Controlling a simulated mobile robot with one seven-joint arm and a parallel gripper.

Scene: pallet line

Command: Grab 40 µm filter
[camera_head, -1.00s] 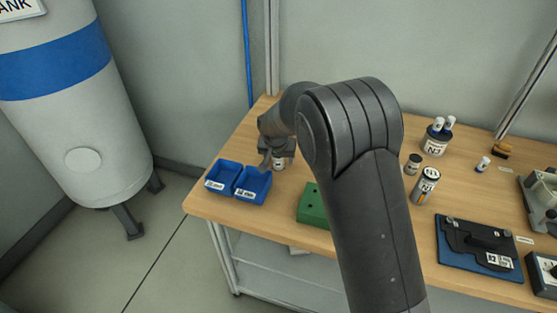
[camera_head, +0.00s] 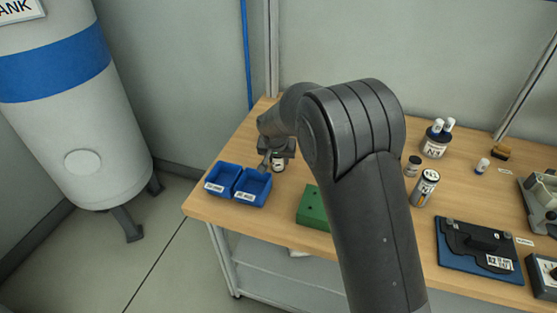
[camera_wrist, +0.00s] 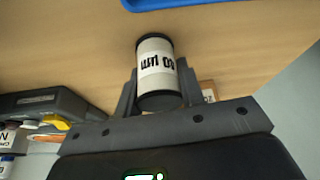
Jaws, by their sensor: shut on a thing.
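In the wrist view, a short white cylinder with black ends, the filter (camera_wrist: 156,62), sits between the two fingers of my gripper (camera_wrist: 157,84). The fingers are shut on its sides. Its label is upside down and ends in "0 µm"; I cannot read the first digit surely. In the head view, my gripper (camera_head: 268,160) is low over the table, just behind the right blue bin. The filter (camera_head: 278,166) shows only in part beside it, partly hidden by the gripper. I cannot tell whether it touches the table.
Two labelled blue bins, left (camera_head: 222,179) and right (camera_head: 252,187), stand at the table's left front edge. A green block (camera_head: 313,208) lies to the right. Jars (camera_head: 425,187), a cup with white-capped vials (camera_head: 435,143) and a black device on a blue base (camera_head: 480,250) stand farther right.

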